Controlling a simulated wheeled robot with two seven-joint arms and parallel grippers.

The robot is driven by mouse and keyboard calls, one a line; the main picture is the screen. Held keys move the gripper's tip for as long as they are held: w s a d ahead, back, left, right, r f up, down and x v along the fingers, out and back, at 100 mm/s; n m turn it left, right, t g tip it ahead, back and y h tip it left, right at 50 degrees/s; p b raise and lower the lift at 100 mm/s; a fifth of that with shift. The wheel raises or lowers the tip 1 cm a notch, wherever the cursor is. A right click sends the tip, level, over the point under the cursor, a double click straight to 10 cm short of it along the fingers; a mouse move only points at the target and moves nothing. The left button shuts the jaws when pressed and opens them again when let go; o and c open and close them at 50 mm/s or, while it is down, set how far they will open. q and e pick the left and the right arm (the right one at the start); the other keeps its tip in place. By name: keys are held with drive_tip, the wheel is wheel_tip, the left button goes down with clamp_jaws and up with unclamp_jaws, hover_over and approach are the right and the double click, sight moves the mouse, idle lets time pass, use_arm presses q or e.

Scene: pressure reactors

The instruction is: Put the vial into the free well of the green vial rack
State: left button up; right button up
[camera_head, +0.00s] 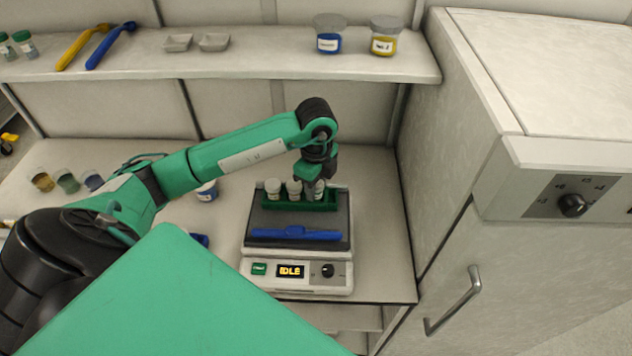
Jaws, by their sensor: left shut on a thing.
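The green vial rack (300,206) sits on the dark top plate of a white bench device. Two white-capped vials (273,188) (293,189) stand in its left and middle part. My left gripper (315,185) points down over the rack's right end and is shut on a third vial (320,190), which looks upright. The gripper partly hides this vial. I cannot tell whether its bottom is inside the well or just above it. My right gripper is not in view.
The device (297,276) reads IDLE, and a blue spatula (295,234) lies across its plate in front of the rack. Several jars (66,181) stand at the left. A shelf (250,63) runs behind, and a large cabinet (470,170) borders the right.

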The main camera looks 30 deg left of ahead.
use_arm(q)
drive_tip(key=shift+f+b, duration=0.3)
drive_tip(key=o, duration=0.9)
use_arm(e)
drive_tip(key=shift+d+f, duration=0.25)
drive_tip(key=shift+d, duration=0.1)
use_arm(q)
drive_tip(key=shift+o, duration=0.2)
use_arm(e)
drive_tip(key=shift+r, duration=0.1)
use_arm(q)
drive_tip(key=shift+r+p, duration=0.3)
drive_tip(key=shift+r, duration=0.05)
drive_tip(key=shift+r+b, duration=0.3)
wheel_tip(320, 180, up, 9)
drive_tip(key=shift+r+b, duration=0.15)
drive_tip(key=shift+b, duration=0.8)
drive_tip(key=shift+r, duration=1)
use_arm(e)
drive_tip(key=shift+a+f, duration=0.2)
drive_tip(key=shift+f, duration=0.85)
